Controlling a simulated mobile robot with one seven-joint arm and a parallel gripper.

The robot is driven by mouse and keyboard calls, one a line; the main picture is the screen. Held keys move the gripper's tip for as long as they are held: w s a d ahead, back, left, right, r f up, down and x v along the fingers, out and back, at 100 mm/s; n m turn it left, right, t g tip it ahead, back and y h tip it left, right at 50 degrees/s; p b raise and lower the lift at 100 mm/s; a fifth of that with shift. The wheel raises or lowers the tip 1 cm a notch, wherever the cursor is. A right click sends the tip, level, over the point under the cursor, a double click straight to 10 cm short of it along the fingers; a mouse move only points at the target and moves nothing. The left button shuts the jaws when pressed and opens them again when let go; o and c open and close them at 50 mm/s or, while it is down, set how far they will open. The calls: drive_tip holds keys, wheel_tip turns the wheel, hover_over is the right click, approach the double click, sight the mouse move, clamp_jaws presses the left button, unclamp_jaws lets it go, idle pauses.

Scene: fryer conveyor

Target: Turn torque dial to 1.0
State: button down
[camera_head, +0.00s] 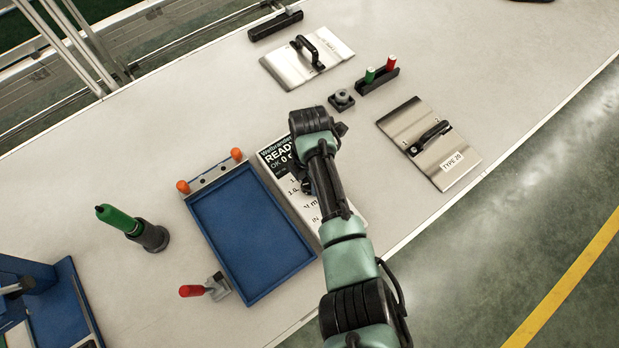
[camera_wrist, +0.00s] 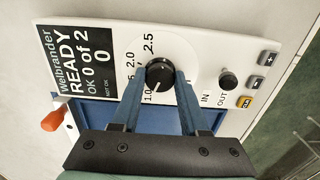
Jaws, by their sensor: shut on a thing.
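The torque dial (camera_wrist: 160,73) is a round black knob on the white face of the Welbrander controller (camera_wrist: 205,50). Numbers around it include 1.0, 2.0 and 2.5. Its white pointer line faces down and slightly left in the wrist view, near the 1.0 mark. My gripper (camera_wrist: 160,78) is shut on the dial, one finger on each side. Part of the scale is hidden behind the dial and fingers. In the head view the controller (camera_head: 273,158) is partly covered by my arm, which hides the dial.
The controller's display reads READY, OK 0 of 2. A second black knob (camera_wrist: 228,81) marked IN/OUT and small buttons sit beside the dial. A blue tray (camera_head: 205,222) lies left of the controller. A green screwdriver (camera_head: 118,220) stands farther left. Metal plates (camera_head: 398,122) lie toward the right.

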drive_tip(key=shift+c, duration=2.1)
unclamp_jaws()
wheel_tip(320, 180, up, 13)
drive_tip(key=b, duration=0.1)
